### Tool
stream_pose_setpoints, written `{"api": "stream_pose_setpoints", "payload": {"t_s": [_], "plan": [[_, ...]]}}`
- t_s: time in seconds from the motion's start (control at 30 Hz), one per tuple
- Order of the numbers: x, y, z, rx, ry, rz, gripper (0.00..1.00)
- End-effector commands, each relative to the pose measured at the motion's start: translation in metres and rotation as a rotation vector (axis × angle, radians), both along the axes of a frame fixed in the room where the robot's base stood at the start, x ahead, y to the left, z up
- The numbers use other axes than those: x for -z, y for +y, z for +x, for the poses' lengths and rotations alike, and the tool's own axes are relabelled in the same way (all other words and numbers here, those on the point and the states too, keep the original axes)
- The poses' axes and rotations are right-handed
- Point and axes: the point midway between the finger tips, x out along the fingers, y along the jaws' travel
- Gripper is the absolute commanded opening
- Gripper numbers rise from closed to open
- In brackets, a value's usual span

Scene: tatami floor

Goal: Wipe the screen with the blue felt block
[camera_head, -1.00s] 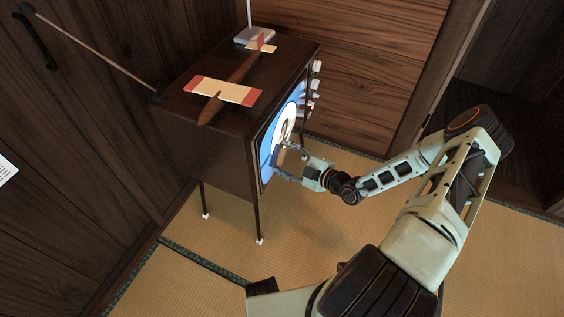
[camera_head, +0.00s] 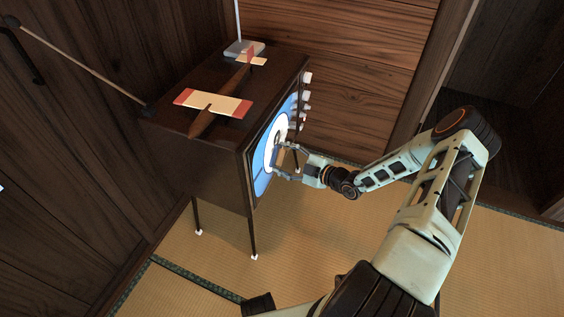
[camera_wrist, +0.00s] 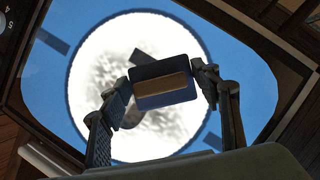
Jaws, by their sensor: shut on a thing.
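The screen (camera_head: 262,181) is the lit front of a dark wooden television on thin legs. It shows a white disc on blue, and dark bar-shaped marks lie on it in the wrist view (camera_wrist: 240,60). My gripper (camera_head: 287,160) is in front of the screen. In the wrist view my gripper (camera_wrist: 163,88) is shut on the felt block (camera_wrist: 165,70), which has a blue edge and a tan back facing me. The block is in front of the white disc. Its far face is hidden, so I cannot tell whether it touches the screen.
A toy plane (camera_head: 215,104) and a grey box with an antenna (camera_head: 243,47) sit on the television top (camera_head: 165,122). White knobs (camera_head: 306,97) project at the screen's right. Wooden walls stand close behind; tatami (camera_head: 330,225) is open in front.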

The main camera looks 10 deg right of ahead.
Motion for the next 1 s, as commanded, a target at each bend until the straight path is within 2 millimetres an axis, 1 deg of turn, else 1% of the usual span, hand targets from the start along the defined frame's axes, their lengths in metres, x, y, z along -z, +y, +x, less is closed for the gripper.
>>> {"api": "stream_pose_setpoints", "payload": {"t_s": [0.03,0.2,0.53,0.8,1.0], "plan": [[0.0,-0.002,0.005,-0.001,-0.005,-0.001,0.38],[0.0,-0.01,0.017,-0.002,-0.004,0.0,0.38],[-0.001,-0.019,0.028,-0.001,-0.005,0.0,0.38],[0.0,-0.033,0.046,-0.002,-0.006,0.0,0.38],[-0.001,-0.038,0.051,-0.001,-0.003,0.002,0.38]]}}
